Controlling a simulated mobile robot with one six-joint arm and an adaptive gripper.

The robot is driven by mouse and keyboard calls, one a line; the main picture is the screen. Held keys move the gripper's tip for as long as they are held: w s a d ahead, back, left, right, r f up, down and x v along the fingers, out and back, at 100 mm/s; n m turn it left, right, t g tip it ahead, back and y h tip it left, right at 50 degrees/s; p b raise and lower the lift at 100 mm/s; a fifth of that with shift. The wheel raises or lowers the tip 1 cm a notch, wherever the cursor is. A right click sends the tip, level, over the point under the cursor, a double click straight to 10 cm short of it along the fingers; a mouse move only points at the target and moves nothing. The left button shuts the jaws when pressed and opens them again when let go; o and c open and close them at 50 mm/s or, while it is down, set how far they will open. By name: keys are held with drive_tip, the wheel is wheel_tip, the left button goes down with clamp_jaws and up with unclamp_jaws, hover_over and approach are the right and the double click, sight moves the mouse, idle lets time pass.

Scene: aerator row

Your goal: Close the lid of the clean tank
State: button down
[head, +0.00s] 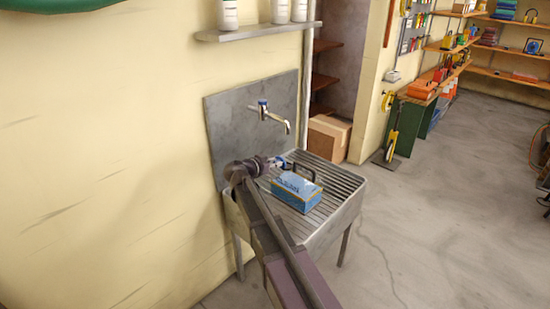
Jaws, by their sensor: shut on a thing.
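My gripper (279,162) is at the tank's back left corner, over the sink. It is shut on a small pale-blue part there, which looks like the tank's lid. The fingertips and the lid's edge are too small to make out clearly, and I cannot tell how far the lid stands open.
A tap (274,117) sticks out from the grey splashback above the sink (338,216). A shelf (258,32) with white bottles hangs higher up. A cardboard box (328,137) stands behind the sink. Open floor (430,220) lies to the right.

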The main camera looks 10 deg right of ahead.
drive_tip(key=g+y+p, duration=0.1)
drive_tip(key=p, duration=0.1)
drive_tip(key=w+d+r+g+y+p, duration=0.1)
drive_tip(key=p, duration=0.2)
drive_tip(key=y+p, duration=0.2)
drive_tip(key=shift+w+d+r+g+p, duration=0.2)
drive_tip(key=shift+d+r+g+p, duration=0.1)
drive_tip(key=shift+r+g+p, duration=0.1)
drive_tip(key=shift+w+d+g+y+p, duration=0.3)
drive_tip(key=shift+d+g+y+p, duration=0.25)
drive_tip(key=shift+y+p, duration=0.4)
drive_tip(key=shift+w+d+f+g+y+p, duration=0.25)
drive_tip(key=shift+g+y+p, duration=0.45)
drive_tip(key=shift+p, duration=0.2)
drive_tip(key=c, duration=0.5)
unclamp_jaws()
drive_tip(key=shift+c, duration=0.2)
